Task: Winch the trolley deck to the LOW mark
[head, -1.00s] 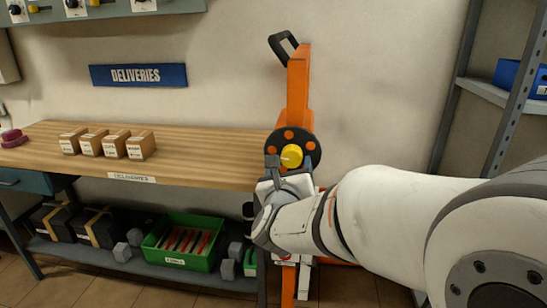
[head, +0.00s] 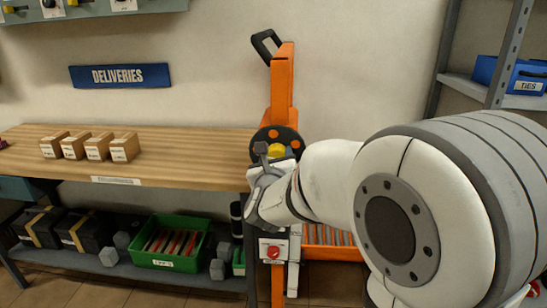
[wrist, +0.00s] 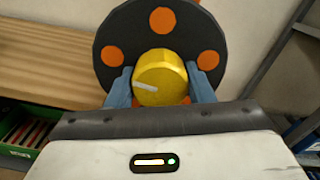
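The orange trolley (head: 283,80) stands upright against the wall, with a black handle at its top. Its black winch disc (wrist: 115,50) has orange spots and a yellow knob (wrist: 160,78) with a pale pointer mark, which points left in the wrist view. My gripper (wrist: 160,82) has one finger against each side of this knob and appears shut on it. In the head view my gripper (head: 270,165) covers the knob's lower part. An orange slatted part (head: 328,236), perhaps the deck, shows low behind my arm. No LOW mark is readable.
A wooden bench (head: 190,150) with several small boxes stands left of the trolley. Its lower shelf holds a green crate (head: 178,262) and dark cases. A red knob (head: 273,253) sits low on the trolley. A grey rack (head: 455,85) stands at right.

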